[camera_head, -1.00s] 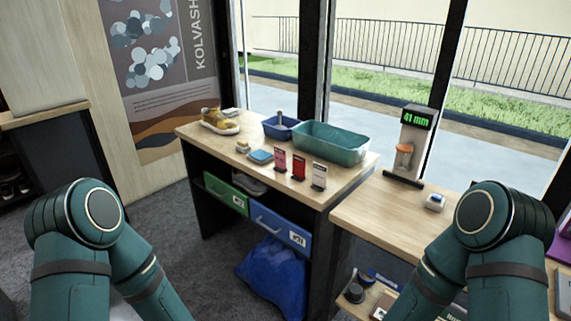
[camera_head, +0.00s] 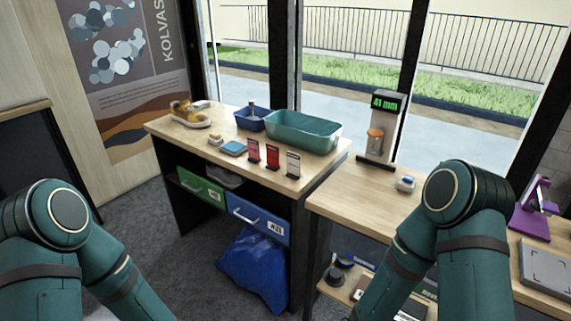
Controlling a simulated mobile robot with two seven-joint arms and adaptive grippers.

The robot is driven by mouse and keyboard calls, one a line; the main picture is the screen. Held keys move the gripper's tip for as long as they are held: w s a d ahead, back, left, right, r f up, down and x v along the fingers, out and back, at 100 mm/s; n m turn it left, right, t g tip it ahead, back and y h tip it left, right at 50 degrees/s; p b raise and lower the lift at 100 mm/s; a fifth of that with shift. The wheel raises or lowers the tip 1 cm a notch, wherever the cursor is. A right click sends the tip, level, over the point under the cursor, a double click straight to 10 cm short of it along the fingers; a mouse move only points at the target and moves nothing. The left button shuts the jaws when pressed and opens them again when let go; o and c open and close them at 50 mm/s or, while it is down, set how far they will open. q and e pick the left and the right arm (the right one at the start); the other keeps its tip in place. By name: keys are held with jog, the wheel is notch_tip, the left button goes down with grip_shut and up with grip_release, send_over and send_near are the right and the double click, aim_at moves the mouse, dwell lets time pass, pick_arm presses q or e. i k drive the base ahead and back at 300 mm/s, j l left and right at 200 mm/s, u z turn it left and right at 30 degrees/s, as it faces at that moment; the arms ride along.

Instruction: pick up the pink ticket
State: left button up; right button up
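Three small upright tickets stand near the front edge of the left table (camera_head: 172,133). The leftmost is the pink ticket (camera_head: 253,150), a small pinkish-red card with a dark lower part. Just right of it stands a red ticket (camera_head: 272,154), then a white ticket (camera_head: 293,164). The pink ticket shows in full and nothing touches it. My left and right arms show at the lower left and lower right, in front of the tables. Both grippers are out of view.
A teal tub (camera_head: 303,135), a blue bin (camera_head: 252,123), a light-blue pad (camera_head: 233,148) and a yellow sneaker (camera_head: 187,115) share the tabletop. A gauge reading 41 mm (camera_head: 384,125) stands on the right table (camera_head: 345,200). A blue bag (camera_head: 255,265) sits below.

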aim_at(252, 145)
jog(key=i+j+z, duration=0.1)
jog(key=z, duration=0.25)
jog(key=i+j+z, duration=0.1)
jog(key=z, duration=0.3)
jog(key=i+j+z, duration=0.1)
jog(key=j+z, duration=0.25)
jog(key=i+j+z, duration=0.15)
jog(key=j, duration=0.25)
jog(key=j+z, duration=0.15)
jog(key=j, duration=0.3)
